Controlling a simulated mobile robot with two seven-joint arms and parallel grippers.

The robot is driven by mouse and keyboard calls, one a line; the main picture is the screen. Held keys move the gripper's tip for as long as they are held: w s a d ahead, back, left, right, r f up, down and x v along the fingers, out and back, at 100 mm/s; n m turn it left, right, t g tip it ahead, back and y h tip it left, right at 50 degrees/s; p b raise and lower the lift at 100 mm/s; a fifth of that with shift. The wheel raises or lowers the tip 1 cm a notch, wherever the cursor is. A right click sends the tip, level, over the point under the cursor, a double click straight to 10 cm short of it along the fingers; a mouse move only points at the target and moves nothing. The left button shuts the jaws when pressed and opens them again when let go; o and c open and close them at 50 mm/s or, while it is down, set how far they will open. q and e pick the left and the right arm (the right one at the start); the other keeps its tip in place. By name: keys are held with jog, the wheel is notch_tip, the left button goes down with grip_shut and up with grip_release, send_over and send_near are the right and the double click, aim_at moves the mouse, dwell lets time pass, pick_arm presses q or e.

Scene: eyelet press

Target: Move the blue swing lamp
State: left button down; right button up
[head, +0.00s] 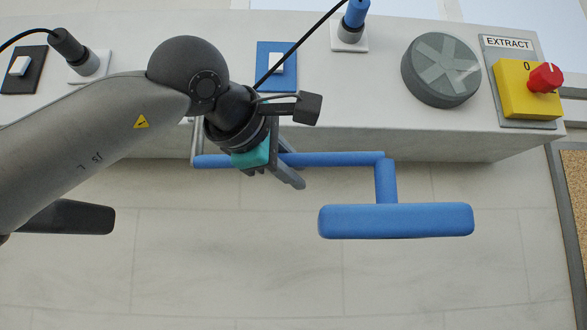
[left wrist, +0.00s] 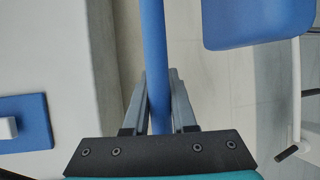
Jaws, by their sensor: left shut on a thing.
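The blue swing lamp has a thin blue arm (head: 340,159) running along the front of the grey bench, with a bend at its right end. Its long rounded blue head (head: 396,220) hangs out over the floor at the right. In the left wrist view the lamp arm (left wrist: 154,60) runs up between my fingers, and the head (left wrist: 258,20) shows at the upper right. My left gripper (head: 287,172) is shut on the lamp arm, left of the bend. It also shows in the left wrist view (left wrist: 158,98). My right gripper is not in view.
The bench (head: 330,135) holds a blue switch plate (head: 277,82), a black switch plate (head: 20,80), cable plugs, a grey round knob (head: 441,70) and a yellow box with a red knob (head: 545,78) by the EXTRACT label. The tiled floor below the lamp is clear.

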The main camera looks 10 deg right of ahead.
pick_arm(q)
jog(key=c, duration=0.7)
grip_release()
jog(key=shift+w, duration=0.1)
jog(key=shift+c, duration=0.2)
jog(key=b+v, duration=0.2)
jog(key=v, duration=1.3)
jog(key=shift+r, duration=0.1)
